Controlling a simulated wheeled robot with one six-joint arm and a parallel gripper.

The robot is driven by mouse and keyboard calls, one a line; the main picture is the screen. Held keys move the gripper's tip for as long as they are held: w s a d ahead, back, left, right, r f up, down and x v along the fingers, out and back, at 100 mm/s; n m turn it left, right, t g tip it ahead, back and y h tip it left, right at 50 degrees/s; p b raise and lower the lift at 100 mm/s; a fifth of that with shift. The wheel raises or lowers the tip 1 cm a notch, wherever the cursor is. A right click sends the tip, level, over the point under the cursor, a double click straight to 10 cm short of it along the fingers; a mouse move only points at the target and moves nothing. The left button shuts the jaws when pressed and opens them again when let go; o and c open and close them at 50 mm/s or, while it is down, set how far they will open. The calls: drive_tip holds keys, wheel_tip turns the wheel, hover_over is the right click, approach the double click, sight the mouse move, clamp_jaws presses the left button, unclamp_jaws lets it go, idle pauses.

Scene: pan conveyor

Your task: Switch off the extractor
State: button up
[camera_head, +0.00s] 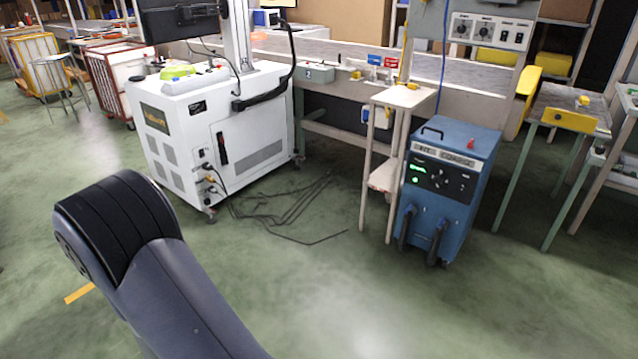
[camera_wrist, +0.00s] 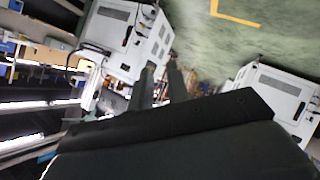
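A blue wheeled machine (camera_head: 447,190) stands at the right in the head view. Its dark front panel has a knob, small buttons and a green lit display, and a green light glows lower on its front. A white wheeled cabinet (camera_head: 240,130) stands left of centre, with a small switch and plugged cables low on its side. I cannot read a label that tells which one is the extractor. My gripper (camera_wrist: 161,66) shows only in the wrist view. Its two dark fingers are apart, with nothing between them. It is away from both machines.
A grey panel with knobs and rocker switches (camera_head: 490,31) hangs above the workbench. A narrow wooden stand (camera_head: 402,97) is just left of the blue machine. Black cables (camera_head: 290,210) lie on the floor. The green floor in front is free. My arm crosses the lower left.

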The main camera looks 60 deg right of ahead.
drive_tip(key=d+f+h+b, duration=0.1)
drive_tip(key=f, duration=0.1)
drive_tip(key=s+d+f+h+b, duration=0.1)
drive_tip(key=f, duration=0.1)
drive_tip(key=d+f+h+b, duration=0.1)
drive_tip(key=d+f+h, duration=0.1)
drive_tip(key=f, duration=0.1)
drive_tip(key=shift+s+f+n+g, duration=0.1)
drive_tip(key=shift+s+n+g, duration=0.2)
drive_tip(key=shift+g, duration=0.1)
drive_tip(key=shift+c, duration=1.4)
drive_tip(key=s+d+f+h+b, duration=0.1)
drive_tip(key=h, duration=0.1)
drive_tip(key=s+d+f+n+g+h+b, duration=0.1)
drive_tip(key=s+f+h, duration=0.1)
drive_tip(key=s+d+f+h+b, duration=0.1)
drive_tip(key=s+f, duration=0.1)
drive_tip(key=shift+s+d+n+g+h+b, duration=0.1)
drive_tip(key=shift+d+n+g+h+b, duration=0.05)
drive_tip(key=shift+n+g+h+b, duration=0.25)
clamp_jaws()
drive_tip(key=shift+s+n+h, duration=0.3)
drive_tip(key=shift+s+h, duration=0.15)
drive_tip(key=shift+h, duration=0.05)
drive_tip(key=shift+d, duration=0.1)
